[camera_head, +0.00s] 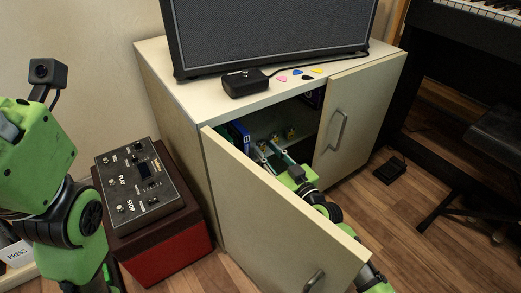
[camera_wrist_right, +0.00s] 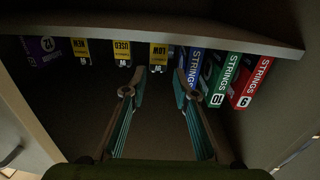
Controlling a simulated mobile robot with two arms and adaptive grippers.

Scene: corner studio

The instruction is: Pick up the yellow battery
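Three small black-and-yellow batteries stand in a row on the cabinet shelf in the right wrist view, labelled NEW (camera_wrist_right: 80,52), USED (camera_wrist_right: 121,53) and LOW (camera_wrist_right: 158,57). Each has a yellow label part. In the head view small yellow pieces (camera_head: 291,133) show dimly inside the cabinet. My right gripper (camera_wrist_right: 160,90) is open and empty, its fingers pointing at the row. The LOW battery lies between the finger directions, just beyond the tips; contact cannot be seen. In the head view the right gripper (camera_head: 268,152) reaches inside the cabinet. My left arm shows, but its gripper does not.
Blue (camera_wrist_right: 189,67), green (camera_wrist_right: 221,80) and red (camera_wrist_right: 249,82) string boxes stand close right of the LOW battery. A purple box (camera_wrist_right: 42,50) is at the far left. The open cabinet door (camera_head: 270,215) stands beside my right arm. A pedal box (camera_head: 140,187) is left of the cabinet.

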